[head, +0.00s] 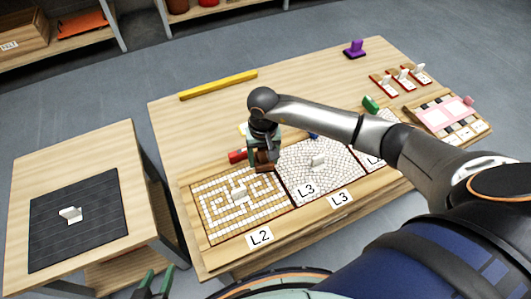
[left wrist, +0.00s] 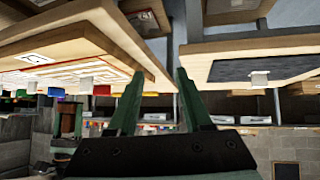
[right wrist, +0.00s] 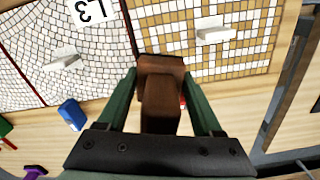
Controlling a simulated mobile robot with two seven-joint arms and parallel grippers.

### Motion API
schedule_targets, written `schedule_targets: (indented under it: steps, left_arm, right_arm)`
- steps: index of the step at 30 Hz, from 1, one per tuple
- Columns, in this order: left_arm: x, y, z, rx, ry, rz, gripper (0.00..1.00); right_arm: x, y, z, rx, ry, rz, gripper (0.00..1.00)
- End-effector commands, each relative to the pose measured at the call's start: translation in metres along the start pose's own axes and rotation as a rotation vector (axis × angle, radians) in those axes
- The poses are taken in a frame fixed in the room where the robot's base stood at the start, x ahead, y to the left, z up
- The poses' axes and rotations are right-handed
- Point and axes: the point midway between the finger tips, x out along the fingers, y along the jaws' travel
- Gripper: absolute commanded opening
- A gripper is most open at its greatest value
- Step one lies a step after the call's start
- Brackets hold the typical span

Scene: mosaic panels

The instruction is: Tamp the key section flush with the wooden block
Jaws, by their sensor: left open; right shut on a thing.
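My right gripper (head: 262,152) is shut on a brown wooden block (right wrist: 160,90), held at the far edge of the white-and-tan meander panel labelled L2 (head: 207,222). I cannot tell whether the block touches the panel. A white upright tab (head: 238,193) stands in the L2 panel's middle; it also shows in the right wrist view (right wrist: 213,30). Which piece is the key section, and whether it is flush, I cannot tell. My left gripper (head: 156,280) is open and empty, low in front of the gap between the tables.
The pebble-patterned L3 panel (head: 335,178) adjoins L2 and has its own white tab (head: 317,162). A red block (head: 237,156) lies behind L2. A yellow bar (head: 218,85) lies at the back. A side table at left carries a black mat (head: 50,240) with a white tab.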

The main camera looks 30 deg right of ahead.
Motion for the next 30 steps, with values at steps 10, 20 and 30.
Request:
schedule_targets:
  steps: [10, 20, 30]
  left_arm:
    - [0.008, -0.003, 0.012, 0.001, -0.001, -0.004, 0.5]
    - [0.015, -0.009, 0.01, 0.018, 0.047, -0.016, 0.5]
    - [0.014, -0.01, 0.004, 0.024, 0.071, -0.019, 0.5]
  right_arm:
    - [0.027, -0.001, 0.001, 0.0, -0.001, -0.001, 0.12]
    - [0.057, -0.001, 0.0, 0.001, 0.0, -0.002, 0.12]
    - [0.059, 0.0, -0.001, 0.0, 0.001, -0.001, 0.12]
